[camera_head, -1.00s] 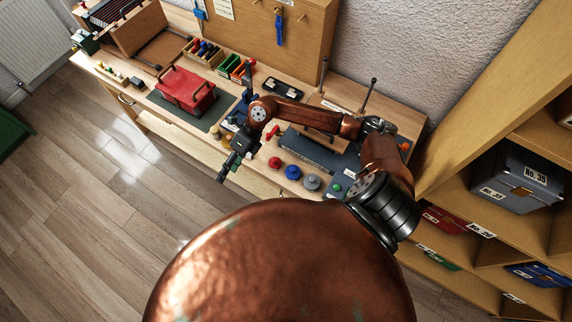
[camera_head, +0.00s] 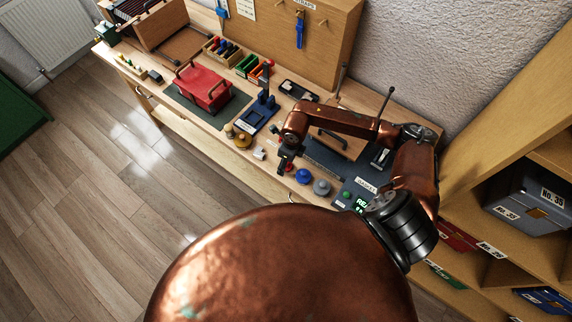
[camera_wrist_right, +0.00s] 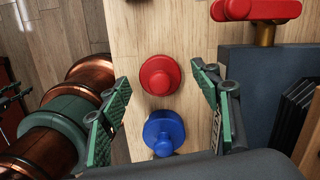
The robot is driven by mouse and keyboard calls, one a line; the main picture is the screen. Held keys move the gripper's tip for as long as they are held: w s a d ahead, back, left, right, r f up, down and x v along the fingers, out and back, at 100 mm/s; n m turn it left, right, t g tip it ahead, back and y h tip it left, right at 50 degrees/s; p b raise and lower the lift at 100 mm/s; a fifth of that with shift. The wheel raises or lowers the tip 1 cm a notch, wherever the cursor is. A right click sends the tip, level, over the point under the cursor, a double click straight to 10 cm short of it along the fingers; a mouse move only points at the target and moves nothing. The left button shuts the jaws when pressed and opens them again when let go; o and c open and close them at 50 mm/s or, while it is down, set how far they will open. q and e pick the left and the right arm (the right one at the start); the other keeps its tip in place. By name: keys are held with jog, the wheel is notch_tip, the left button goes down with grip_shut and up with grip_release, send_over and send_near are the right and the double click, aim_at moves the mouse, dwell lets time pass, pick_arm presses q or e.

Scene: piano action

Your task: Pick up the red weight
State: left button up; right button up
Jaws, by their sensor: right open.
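The red weight (camera_wrist_right: 160,75) stands on the wooden bench top, a round disc with a knob, between the two fingertips in the right wrist view's picture. In the head view only a small part of the red weight (camera_head: 289,167) shows behind the gripper. My right gripper (camera_head: 283,167) is open and empty, pointing down above the weight. Its green-padded fingers (camera_wrist_right: 162,84) show apart on both sides of the red weight; I cannot tell the exact height gap.
A blue weight (camera_wrist_right: 164,133) stands close beside the red one, nearer the wrist, with a grey weight (camera_head: 321,187) beyond. A red-handled fixture (camera_wrist_right: 262,10) and a dark block (camera_wrist_right: 262,85) lie right. Brass weights (camera_head: 243,141) stand left. The bench's front edge is close.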

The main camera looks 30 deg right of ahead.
jog(key=shift+f, duration=0.2)
jog(key=shift+c, duration=0.7)
jog(key=c, duration=1.4)
jog(key=shift+w+r, duration=0.1)
